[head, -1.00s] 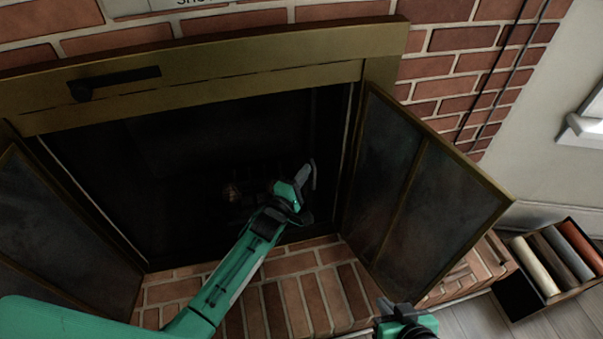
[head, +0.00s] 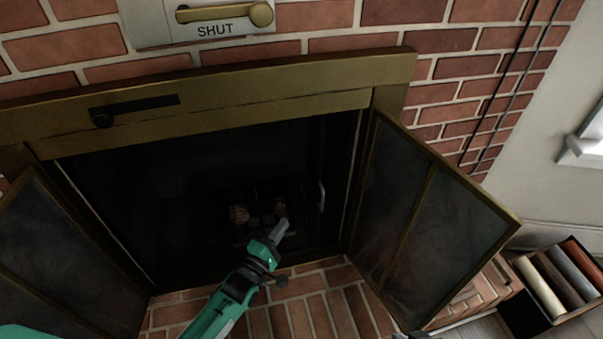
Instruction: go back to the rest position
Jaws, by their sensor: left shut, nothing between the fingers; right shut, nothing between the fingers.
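My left gripper (head: 281,229) is at the mouth of the open fireplace, above the brick hearth. Its fingers are together and nothing is between them. My green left arm comes in from the bottom left. Only a sliver of my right gripper (head: 402,335) shows at the bottom edge, in front of the right fireplace door; it is shut, and the rest of it is out of frame.
The glass doors, left (head: 62,262) and right (head: 430,215), stand open on either side of the dark firebox (head: 200,185). A grate with pale lumps (head: 240,214) sits inside. A brass lever (head: 262,14) points at SHUT. A box of rolls (head: 560,312) stands at the right.

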